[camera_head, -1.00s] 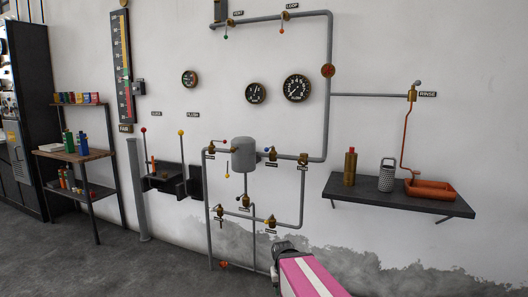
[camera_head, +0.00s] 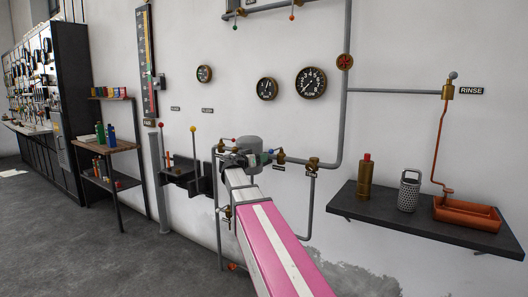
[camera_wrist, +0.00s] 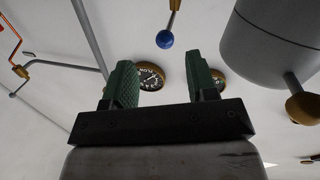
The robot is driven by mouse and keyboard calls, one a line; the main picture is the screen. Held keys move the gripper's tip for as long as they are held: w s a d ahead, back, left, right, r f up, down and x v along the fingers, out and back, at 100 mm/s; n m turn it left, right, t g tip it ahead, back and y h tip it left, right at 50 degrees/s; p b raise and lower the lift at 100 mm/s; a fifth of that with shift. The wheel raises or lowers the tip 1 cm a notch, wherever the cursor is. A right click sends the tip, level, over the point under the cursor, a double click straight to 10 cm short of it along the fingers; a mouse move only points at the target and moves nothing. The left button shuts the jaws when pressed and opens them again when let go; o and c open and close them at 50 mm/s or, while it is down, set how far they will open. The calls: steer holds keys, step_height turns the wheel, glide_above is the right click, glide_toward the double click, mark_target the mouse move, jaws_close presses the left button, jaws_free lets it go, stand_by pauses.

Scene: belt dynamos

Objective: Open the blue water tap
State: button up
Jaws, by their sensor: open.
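The blue water tap shows in the wrist view as a blue ball (camera_wrist: 164,39) on a thin lever hanging from a brass part at the top edge. My gripper (camera_wrist: 160,75) has its two green fingers spread apart with nothing between them. The blue ball appears beyond the fingertips, between them in the picture and apart from both. In the head view, a brass tap (camera_head: 280,157) sits on the pipe just right of my gripper (camera_head: 243,157). My arm and gripper hide part of the pipework there, and the tap's lever is hard to make out.
A grey tank (camera_wrist: 275,40) is close on the right in the wrist view, with a brass valve (camera_wrist: 303,107) beside it. A shelf (camera_head: 380,218) with a brass bottle, grater and orange tray juts out at the right. Gauges (camera_head: 311,82) and pipes line the wall.

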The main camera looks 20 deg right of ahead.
mark_target(271, 152)
steer(key=x, duration=0.3)
steer(key=r+x, duration=0.1)
steer(key=x, duration=0.6)
steer(key=shift+w+d+r, duration=0.15)
steer(key=shift+w+r, duration=0.05)
steer(key=shift+w, duration=0.2)
jaws_close()
